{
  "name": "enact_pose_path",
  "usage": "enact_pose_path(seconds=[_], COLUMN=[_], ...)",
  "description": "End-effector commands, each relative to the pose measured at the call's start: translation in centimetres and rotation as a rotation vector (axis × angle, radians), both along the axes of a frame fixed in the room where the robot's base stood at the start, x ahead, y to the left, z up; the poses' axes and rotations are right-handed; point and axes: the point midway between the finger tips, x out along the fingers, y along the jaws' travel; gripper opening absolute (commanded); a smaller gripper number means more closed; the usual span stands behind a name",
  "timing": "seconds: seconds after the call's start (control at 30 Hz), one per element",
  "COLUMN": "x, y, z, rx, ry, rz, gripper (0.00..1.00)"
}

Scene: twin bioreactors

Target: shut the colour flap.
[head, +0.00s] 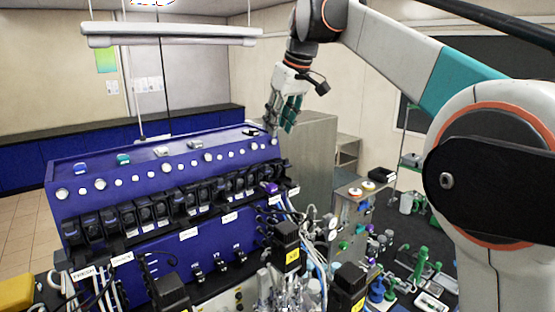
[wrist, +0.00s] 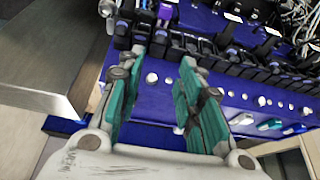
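My gripper (head: 280,126) is above the far right end of the blue bioreactor console (head: 190,248), fingers pointing down. In the wrist view its two teal fingers (wrist: 163,62) stand apart with nothing held between them; the console top and a white round knob (wrist: 152,78) show in the gap. I cannot tell for sure which part is the colour flap. Coloured pieces on the console top include a blue one (head: 81,168), a teal one (head: 123,159) and pale ones (head: 195,144). A small dark piece (head: 252,132) lies close to the fingers.
A row of black pump heads (head: 145,214) runs along the console front, with a purple piece (head: 270,188) at its right end. A grey cabinet (head: 312,150) stands close behind my gripper. Tubes and glassware crowd the front right. Above the console top is free room.

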Motion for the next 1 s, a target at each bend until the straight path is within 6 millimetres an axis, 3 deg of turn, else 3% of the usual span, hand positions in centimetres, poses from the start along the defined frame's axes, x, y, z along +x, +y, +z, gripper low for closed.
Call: enact_pose_path(seconds=[0.27,0.7,1.0], x=[0.8,3.4,4.3], y=[0.7,2.4,3.0], z=[-2.4,-10.0,-12.5], rx=[-0.005,-0.003,-0.003], ry=[0.004,0.003,0.003], rz=[0.000,0.000,0.001], gripper=[0.33,0.33,0.33])
